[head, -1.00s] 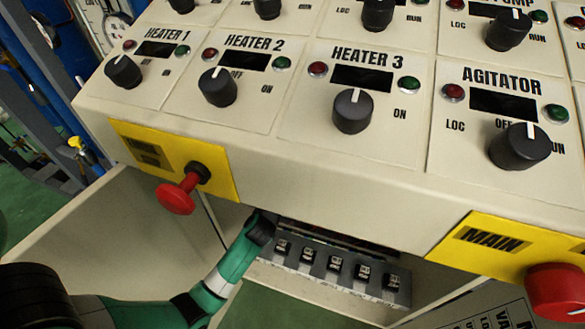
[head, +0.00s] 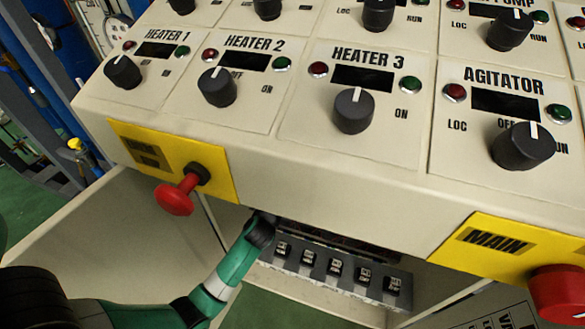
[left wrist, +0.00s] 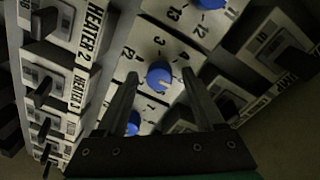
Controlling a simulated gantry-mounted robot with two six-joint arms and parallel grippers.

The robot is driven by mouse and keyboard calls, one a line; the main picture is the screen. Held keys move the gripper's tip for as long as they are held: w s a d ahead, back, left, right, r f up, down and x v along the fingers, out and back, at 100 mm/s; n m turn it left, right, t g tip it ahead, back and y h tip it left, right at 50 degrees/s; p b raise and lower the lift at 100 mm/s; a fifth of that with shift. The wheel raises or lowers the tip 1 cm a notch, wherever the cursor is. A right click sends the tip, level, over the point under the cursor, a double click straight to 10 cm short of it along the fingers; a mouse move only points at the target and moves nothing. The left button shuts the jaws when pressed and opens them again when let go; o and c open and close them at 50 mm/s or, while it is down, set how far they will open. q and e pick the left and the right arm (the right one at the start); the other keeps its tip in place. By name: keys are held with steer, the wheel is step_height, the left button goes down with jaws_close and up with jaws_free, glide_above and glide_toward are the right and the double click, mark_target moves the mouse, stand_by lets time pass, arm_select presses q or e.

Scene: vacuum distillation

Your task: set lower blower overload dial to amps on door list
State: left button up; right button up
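In the left wrist view my left gripper (left wrist: 161,71) is open. Its two fingers reach toward a blue overload dial (left wrist: 158,78) on a pale numbered plate, one finger on either side; contact cannot be told. A second blue dial (left wrist: 133,123) shows between the fingers nearer the gripper's base, and a third (left wrist: 211,3) is cut off at the top edge. In the head view my left arm reaches into the cabinet under the console, and the fingers are hidden there. The door list (head: 510,314) shows only partly, at the bottom right. My right gripper is not in view.
Switches labelled HEATER 2 (left wrist: 48,22) and others line the left of the wrist view. In the head view the console (head: 330,190) overhangs the opening, with a red knob (head: 174,200) and an open door panel (head: 110,230) at left. Several small devices (head: 335,268) sit inside.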

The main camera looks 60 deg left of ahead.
arm_select(q)
steer(key=p+v, duration=0.1)
steer(key=v, duration=1)
steer(key=shift+s+d, duration=0.25)
